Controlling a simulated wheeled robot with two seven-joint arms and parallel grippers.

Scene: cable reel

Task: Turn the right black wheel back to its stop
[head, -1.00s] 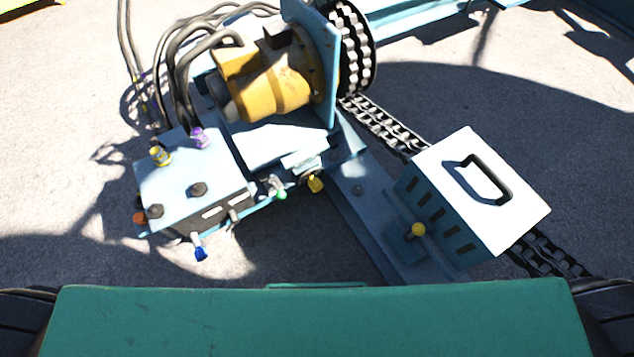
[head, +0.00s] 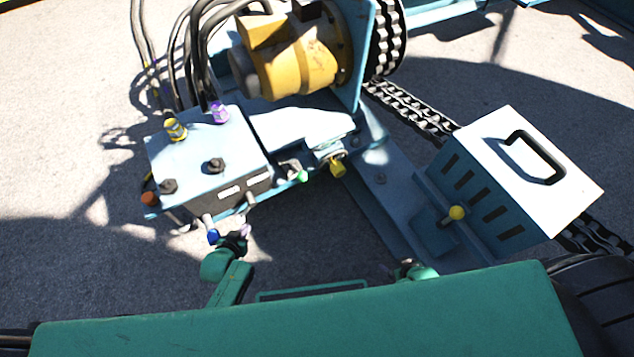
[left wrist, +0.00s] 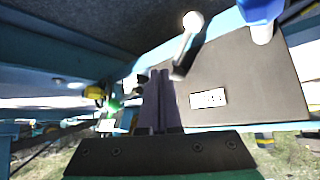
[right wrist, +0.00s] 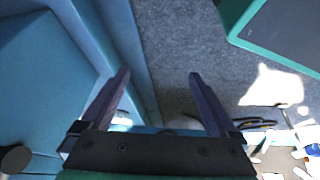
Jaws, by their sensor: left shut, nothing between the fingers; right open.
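The light-blue control box (head: 190,140) stands left of centre in the head view. Two black wheels sit on it: the right black wheel (head: 213,166) and the left black wheel (head: 168,186). My left gripper (head: 240,236) is just below the box's front, near the blue-tipped lever (head: 213,236), and does not touch the right wheel. In the left wrist view my left gripper (left wrist: 160,75) is shut and empty before the dark front panel (left wrist: 235,80) and a pale-tipped lever (left wrist: 190,28). My right gripper (right wrist: 160,78) is open and empty. The wheels are not identifiable in the wrist views.
Yellow (head: 175,129) and purple (head: 217,112) fittings stand on the box's rear. Black hoses (head: 205,50) rise behind it to the yellow motor (head: 290,65). A vented housing with a handle (head: 515,170) stands at right over a chain. Bare ground lies left of the box.

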